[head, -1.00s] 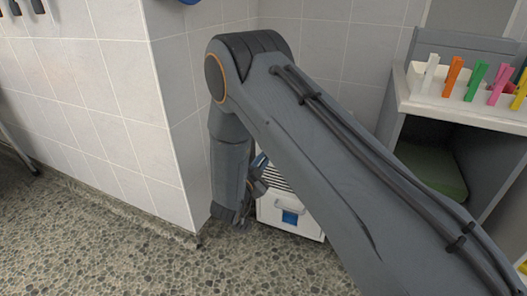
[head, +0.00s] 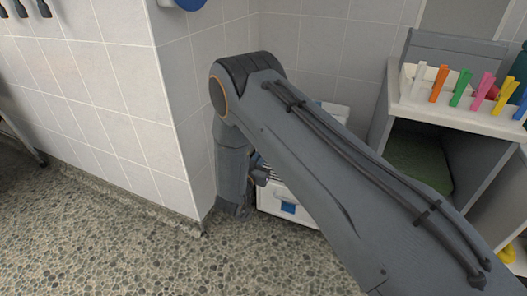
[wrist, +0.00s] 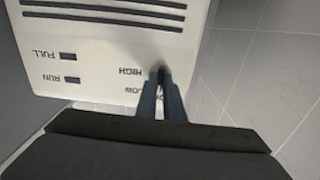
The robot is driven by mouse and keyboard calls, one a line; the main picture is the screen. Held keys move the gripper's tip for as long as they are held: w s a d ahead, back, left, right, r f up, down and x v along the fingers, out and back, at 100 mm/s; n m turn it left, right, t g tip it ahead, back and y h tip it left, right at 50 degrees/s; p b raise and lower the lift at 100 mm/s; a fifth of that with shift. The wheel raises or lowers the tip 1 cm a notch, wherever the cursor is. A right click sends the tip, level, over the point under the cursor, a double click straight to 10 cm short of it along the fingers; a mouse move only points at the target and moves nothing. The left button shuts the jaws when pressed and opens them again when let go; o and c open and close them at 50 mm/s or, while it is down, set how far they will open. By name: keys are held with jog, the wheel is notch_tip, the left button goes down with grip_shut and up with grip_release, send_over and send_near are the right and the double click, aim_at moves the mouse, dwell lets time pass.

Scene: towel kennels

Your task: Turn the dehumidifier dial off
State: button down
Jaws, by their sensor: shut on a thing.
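The white dehumidifier (head: 270,204) stands on the floor by the tiled wall, largely hidden behind my arm. Its dark vent slats and a blue patch on its front show in the head view. In the wrist view its panel (wrist: 105,45) appears upside down, with vent slots and the labels FULL, RUN, HIGH and a partly covered LOW. My gripper (wrist: 161,82) is at the panel beside HIGH, its narrow fingers shut on the dial. The dial is almost entirely hidden between the fingers, so its pointing direction cannot be told.
A tiled wall corner (head: 180,150) stands close left of my arm. On the right, a grey cabinet with a white tray (head: 445,115) holds several coloured pegs; a green cushion (head: 418,165) lies inside it. The speckled floor (head: 120,240) at the left is clear.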

dwell(0.3)
jog(key=c, duration=1.9)
grip_release()
jog(key=shift+o, duration=0.2)
jog(key=p+v, duration=0.2)
jog(key=v, duration=0.6)
jog(key=shift+w, duration=0.15)
